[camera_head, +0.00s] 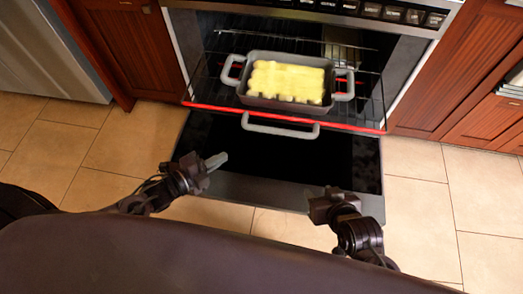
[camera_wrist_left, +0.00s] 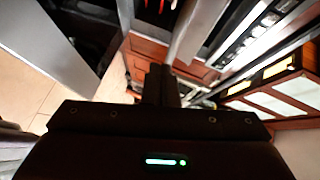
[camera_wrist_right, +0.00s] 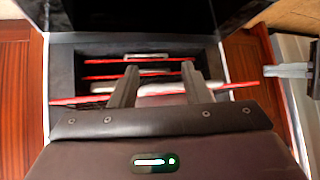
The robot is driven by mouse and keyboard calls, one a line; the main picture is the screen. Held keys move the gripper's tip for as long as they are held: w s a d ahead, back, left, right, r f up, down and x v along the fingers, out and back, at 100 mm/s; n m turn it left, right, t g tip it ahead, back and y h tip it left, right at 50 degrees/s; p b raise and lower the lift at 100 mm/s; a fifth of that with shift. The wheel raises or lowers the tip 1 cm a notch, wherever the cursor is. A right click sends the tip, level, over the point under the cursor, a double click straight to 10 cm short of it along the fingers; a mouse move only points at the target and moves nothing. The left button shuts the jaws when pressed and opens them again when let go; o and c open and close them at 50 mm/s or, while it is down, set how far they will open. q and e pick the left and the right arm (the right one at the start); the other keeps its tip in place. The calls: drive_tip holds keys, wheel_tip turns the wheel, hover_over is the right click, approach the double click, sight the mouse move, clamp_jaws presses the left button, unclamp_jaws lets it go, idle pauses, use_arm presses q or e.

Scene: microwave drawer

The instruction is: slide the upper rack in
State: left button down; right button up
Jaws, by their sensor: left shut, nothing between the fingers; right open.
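The upper rack (camera_head: 350,126) is a dark wire shelf with a red front edge. It sticks out of the oven over the lowered door and bears a grey baking dish (camera_head: 240,90) of yellow food. A pale curved handle (camera_head: 281,130) shows just in front of the red edge. My left gripper (camera_head: 222,159) is shut and empty, in front of the rack's left half and apart from it. Its closed fingers show in the left wrist view (camera_wrist_left: 160,84). My right gripper (camera_wrist_right: 160,80) is open and empty, facing the oven; in the head view it is in front of the rack's right half.
The lowered oven door (camera_head: 255,190) lies below the rack, its dark surface bare. Red wooden cabinets (camera_head: 435,85) flank the oven. A grey appliance (camera_head: 50,50) stands at the far left. Tiled floor (camera_head: 420,220) is clear on both sides.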

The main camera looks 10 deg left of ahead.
use_arm(q)
drive_tip(key=s+d+r+m+h+b, duration=0.1)
drive_tip(key=s+d+r+m+h, duration=0.1)
drive_tip(key=d, duration=0.2)
drive_tip(key=b, duration=0.4)
approach(273, 133)
drive_tip(key=w+d, duration=0.1)
drive_tip(key=d, duration=0.3)
use_arm(e)
drive_tip(key=w+r+t+y, duration=0.3)
drive_tip(key=r+t, duration=0.4)
drive_tip(key=r, duration=0.7)
drive_tip(key=w+r+t+y, duration=0.25)
drive_tip(key=r+t, duration=0.35)
drive_tip(key=r, duration=0.8)
use_arm(q)
drive_tip(key=w, duration=0.3)
drive_tip(key=shift+w+a+f+b, duration=0.2)
drive_tip(key=shift+a+f+b, duration=0.1)
drive_tip(key=shift+f, duration=0.1)
use_arm(e)
drive_tip(key=s+d+r+t+y, duration=0.1)
drive_tip(key=s+r+t+y, duration=0.1)
drive_tip(key=r, duration=0.5)
drive_tip(key=s+t, duration=0.1)
drive_tip(key=t, duration=0.1)
drive_tip(key=shift+s+d+r+n+t, duration=0.2)
drive_tip(key=shift+d+r+n+t, duration=0.05)
drive_tip(key=shift+n+t, duration=0.05)
